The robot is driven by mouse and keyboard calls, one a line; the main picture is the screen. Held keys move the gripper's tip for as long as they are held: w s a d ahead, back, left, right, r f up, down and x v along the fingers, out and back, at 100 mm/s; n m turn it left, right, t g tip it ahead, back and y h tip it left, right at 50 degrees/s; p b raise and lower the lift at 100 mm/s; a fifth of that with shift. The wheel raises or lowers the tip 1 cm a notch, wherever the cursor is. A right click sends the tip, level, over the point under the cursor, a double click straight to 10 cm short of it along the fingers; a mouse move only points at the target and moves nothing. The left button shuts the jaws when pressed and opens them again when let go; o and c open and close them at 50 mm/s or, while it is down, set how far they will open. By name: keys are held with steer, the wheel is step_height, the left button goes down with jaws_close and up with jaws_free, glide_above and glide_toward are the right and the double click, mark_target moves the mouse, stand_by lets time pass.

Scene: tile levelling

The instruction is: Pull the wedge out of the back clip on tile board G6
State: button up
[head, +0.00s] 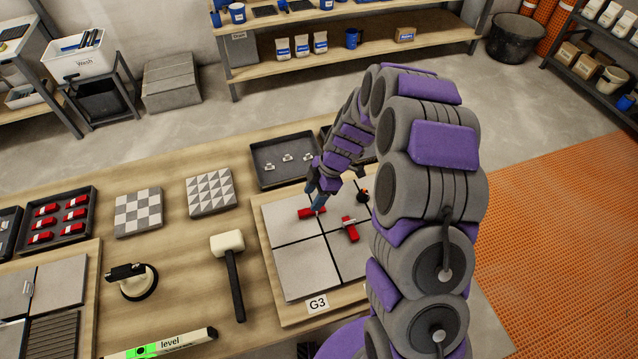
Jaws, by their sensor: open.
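A tile board (290,318) lies on the bench, with grey tiles parted by dark joints. The label on it (317,304) reads G3; I see no G6 label. One red wedge (305,213) lies across the back part of the front-to-back joint. A second red wedge (351,231) with a pale clip is nearer the middle, to its right. My gripper (319,204) is open, its blue fingers pointing down at the right end of the back wedge. Whether they touch it, I cannot tell. The clip at the back wedge is hidden. My arm covers the board's right side.
A rubber mallet (229,243), a suction lifter (132,282) and a green level (160,346) lie left of the board. A tray of clips (256,165) stands behind it, and a tray of red wedges (88,197) is far left. A small dark and orange object (364,196) is beside my arm.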

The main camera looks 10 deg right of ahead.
mark_target(300, 212)
steer(key=a+f, duration=0.1)
steer(key=f, duration=0.1)
steer(key=a+f, duration=0.2)
steer(key=a+f+b, duration=0.1)
steer(key=f, duration=0.1)
steer(key=shift+s+a, duration=0.2)
steer(key=shift+a, duration=0.15)
steer(key=shift+d+f, duration=0.1)
steer(key=shift+f, duration=0.05)
steer(key=shift+d, duration=0.7)
steer(key=shift+a, duration=0.6)
steer(key=c, duration=0.6)
steer(key=shift+d, duration=0.2)
jaws_close()
steer(key=shift+c, duration=0.4)
jaws_free()
jaws_close()
